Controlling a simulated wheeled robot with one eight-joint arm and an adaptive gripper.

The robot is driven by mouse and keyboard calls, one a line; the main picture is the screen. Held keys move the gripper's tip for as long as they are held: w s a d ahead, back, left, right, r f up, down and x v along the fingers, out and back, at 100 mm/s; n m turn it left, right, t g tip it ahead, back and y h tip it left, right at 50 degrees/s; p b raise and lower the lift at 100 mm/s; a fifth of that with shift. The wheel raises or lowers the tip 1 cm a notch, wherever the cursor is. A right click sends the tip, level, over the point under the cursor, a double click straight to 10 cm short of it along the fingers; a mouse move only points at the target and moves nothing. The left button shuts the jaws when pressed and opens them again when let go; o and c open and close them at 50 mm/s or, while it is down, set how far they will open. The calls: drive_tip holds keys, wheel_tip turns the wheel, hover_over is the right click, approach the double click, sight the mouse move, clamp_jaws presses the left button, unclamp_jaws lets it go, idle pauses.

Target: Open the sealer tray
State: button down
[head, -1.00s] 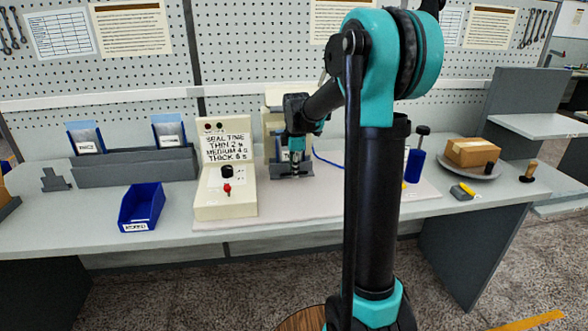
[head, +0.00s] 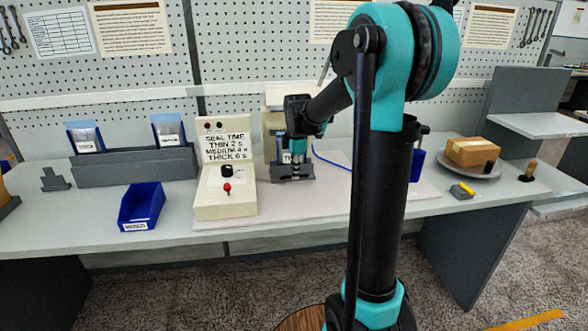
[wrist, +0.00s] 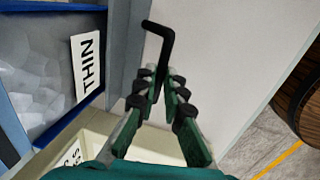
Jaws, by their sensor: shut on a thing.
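The cream sealer (head: 280,97) stands at the back of the bench, partly hidden by my arm. A dark grey tray-like base (head: 305,177) sits low at its front. My gripper (head: 294,168) is right above this base, pointing down. In the wrist view my gripper (wrist: 158,88) is shut on a black L-shaped bar (wrist: 160,52), whose bent end sticks out past the fingertips. Whether this bar belongs to the tray cannot be told. A blue-edged clear packet labelled THIN (wrist: 85,65) is close at left in the wrist view.
The cream control box (head: 225,205) with a red knob stands left of the sealer. A blue bin (head: 141,205) and a grey rack (head: 135,167) are further left. A cardboard box (head: 472,152) sits at right on a round plate. The pale mat (head: 325,200) has clear room in front.

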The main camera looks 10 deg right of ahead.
drive_tip(key=s, duration=1.4)
drive_tip(key=c, duration=1.6)
unclamp_jaws()
wheel_tip(320, 180, up, 12)
drive_tip(key=s, duration=0.2)
drive_tip(key=shift+s+f, duration=0.1)
drive_tip(key=shift+f, duration=0.1)
drive_tip(key=s+d+f+m, duration=0.1)
drive_tip(key=s+f+m, duration=0.2)
drive_tip(key=f+m, duration=0.3)
drive_tip(key=s+d+f+m+t, duration=0.1)
drive_tip(key=s+f+m, duration=0.3)
drive_tip(key=f, duration=0.5)
drive_tip(key=s+d+f+m+t, duration=0.1)
drive_tip(key=s+f+m, duration=0.3)
drive_tip(key=f+m, duration=0.4)
drive_tip(key=shift+d, duration=0.6)
